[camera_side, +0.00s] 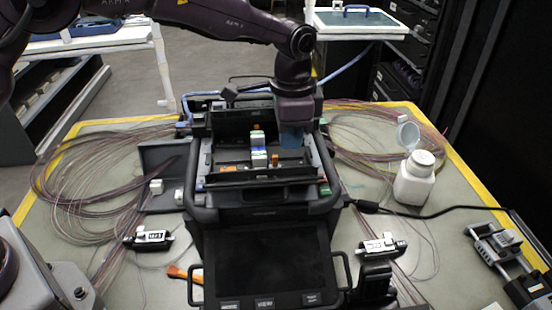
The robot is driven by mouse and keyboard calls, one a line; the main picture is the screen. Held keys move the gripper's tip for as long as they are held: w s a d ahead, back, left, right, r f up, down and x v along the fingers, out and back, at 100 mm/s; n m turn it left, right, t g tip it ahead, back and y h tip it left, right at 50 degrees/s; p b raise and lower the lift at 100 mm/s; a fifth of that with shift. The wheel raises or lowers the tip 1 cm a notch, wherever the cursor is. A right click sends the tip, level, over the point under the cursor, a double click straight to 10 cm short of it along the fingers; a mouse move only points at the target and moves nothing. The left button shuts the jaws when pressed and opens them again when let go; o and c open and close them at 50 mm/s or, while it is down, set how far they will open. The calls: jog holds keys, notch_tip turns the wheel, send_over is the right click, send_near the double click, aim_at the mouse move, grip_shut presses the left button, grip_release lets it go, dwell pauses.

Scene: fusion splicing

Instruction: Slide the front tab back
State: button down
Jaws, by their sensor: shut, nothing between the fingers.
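The fusion splicer (262,215) is a black box in the middle of the table, with its top open. I cannot tell which of these is the front tab.
Coiled fibres (95,185) lie left, and more lie right. A white bottle (414,180) with its lid raised stands right of the splicer. A black cable runs to the right. Two small holders (148,239) (381,247) flank the screen (270,265). A metal tool (497,243) is far right.

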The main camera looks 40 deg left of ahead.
jog(key=shift+f, duration=1.05)
jog(key=shift+s+a, duration=1)
jog(key=shift+r, duration=0.15)
dwell(0.3)
jog(key=shift+w+d+r, duration=0.1)
jog(key=shift+r, duration=1.35)
jog(key=shift+w+d+r, duration=0.1)
jog(key=shift+r, duration=1.3)
